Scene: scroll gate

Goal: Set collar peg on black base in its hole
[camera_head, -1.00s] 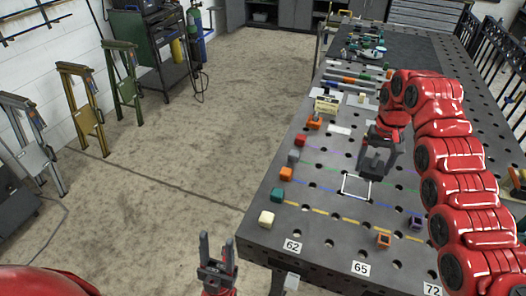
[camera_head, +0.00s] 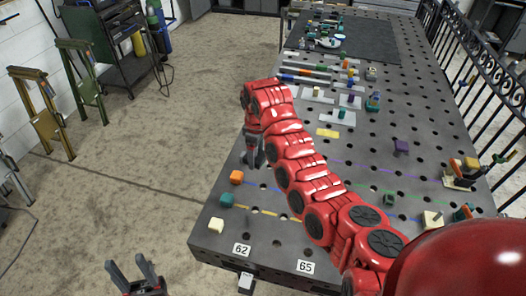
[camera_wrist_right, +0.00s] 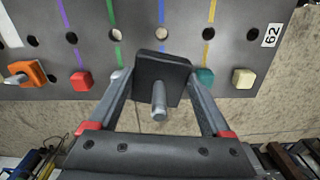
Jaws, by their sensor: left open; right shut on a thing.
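In the right wrist view, my right gripper (camera_wrist_right: 160,85) is shut on a black base (camera_wrist_right: 165,68) with a grey peg (camera_wrist_right: 159,100) standing out of it. In the head view, this gripper (camera_head: 252,155) is near the table's left edge; the held piece is hard to make out there. Several round holes run along colored lines on the table (camera_wrist_right: 160,34); which one belongs to the piece cannot be told. My left gripper (camera_head: 137,278) is open and empty, off the table at the bottom left.
An orange cube (camera_head: 236,177), a teal cube (camera_head: 226,200) and a cream cube (camera_head: 216,226) line the table's left edge. An orange block with a peg (camera_wrist_right: 26,74) and a red block (camera_wrist_right: 81,81) show in the wrist view. My right arm covers the table's middle.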

